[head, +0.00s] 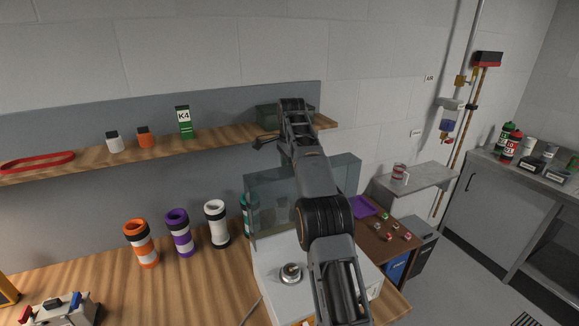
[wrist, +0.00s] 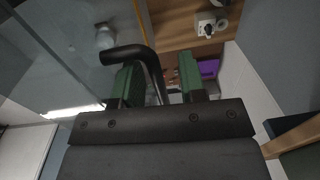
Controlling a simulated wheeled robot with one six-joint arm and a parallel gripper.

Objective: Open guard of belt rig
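The belt rig is a white box (head: 270,268) with a round metal knob (head: 290,273) on top. Its clear, greenish guard (head: 272,199) stands over it and is partly hidden behind my arm. The guard's clear panel (wrist: 62,62) fills the left of the wrist view. A black bent handle (wrist: 124,54) crosses in front of my gripper (wrist: 161,82). Its lower leg runs down between the green fingertips, nearer the left one. The fingertips are apart, with a gap beside the handle. In the head view my fingertips are not clearly visible.
A wooden shelf (head: 222,136) with small containers runs along the wall behind. Orange (head: 141,243), purple (head: 180,233) and white (head: 216,224) tubes stand left of the rig. A purple tray (head: 362,207) and small parts lie on the brown table at right.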

